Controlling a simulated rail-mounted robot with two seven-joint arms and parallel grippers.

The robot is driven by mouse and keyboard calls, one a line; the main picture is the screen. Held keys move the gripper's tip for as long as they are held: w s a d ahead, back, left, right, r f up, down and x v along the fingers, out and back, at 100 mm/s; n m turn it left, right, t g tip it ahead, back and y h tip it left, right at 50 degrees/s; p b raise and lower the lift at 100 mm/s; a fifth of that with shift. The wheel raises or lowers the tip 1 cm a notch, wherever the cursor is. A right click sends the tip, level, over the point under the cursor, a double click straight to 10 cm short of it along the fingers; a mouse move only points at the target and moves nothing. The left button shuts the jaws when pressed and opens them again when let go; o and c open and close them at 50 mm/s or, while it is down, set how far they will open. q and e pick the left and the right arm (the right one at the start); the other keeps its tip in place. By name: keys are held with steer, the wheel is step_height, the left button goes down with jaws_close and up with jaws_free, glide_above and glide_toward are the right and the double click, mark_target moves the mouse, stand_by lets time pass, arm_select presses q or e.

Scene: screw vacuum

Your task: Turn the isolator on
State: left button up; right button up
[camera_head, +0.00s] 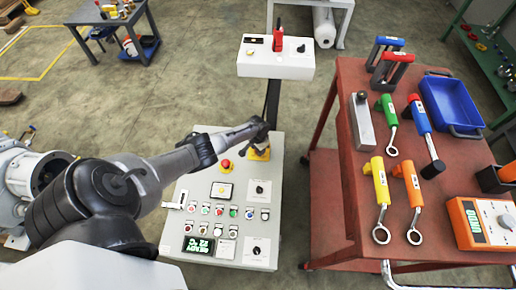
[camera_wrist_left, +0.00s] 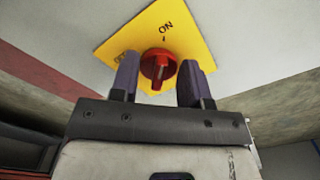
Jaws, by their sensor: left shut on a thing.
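The isolator is a red rotary knob (camera_wrist_left: 158,68) on a yellow plate (camera_wrist_left: 185,27); the plate also shows at the top of the grey control panel (camera_head: 258,155) in the head view. In the wrist view "ON" is printed above the knob, and a partly hidden label is at its left. The knob's raised bar runs roughly up and down, roughly in line with the mark under "ON". My left gripper (camera_wrist_left: 160,85) has a finger on each side of the knob and is shut on it. It hides the knob in the head view (camera_head: 258,135). My right gripper is not in view.
The panel also holds a red emergency button (camera_head: 226,164), several small buttons and a display (camera_head: 199,246). A white box (camera_head: 275,63) stands behind it. A red cart (camera_head: 342,190) with tools and a blue tray (camera_head: 450,103) stands to the right.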

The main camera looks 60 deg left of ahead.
arm_select(q)
steer(key=shift+w+r, duration=0.1)
steer(key=o, duration=0.8)
steer(key=shift+o, duration=0.2)
step_height(320, 180, up, 14)
steer(key=p, duration=0.8)
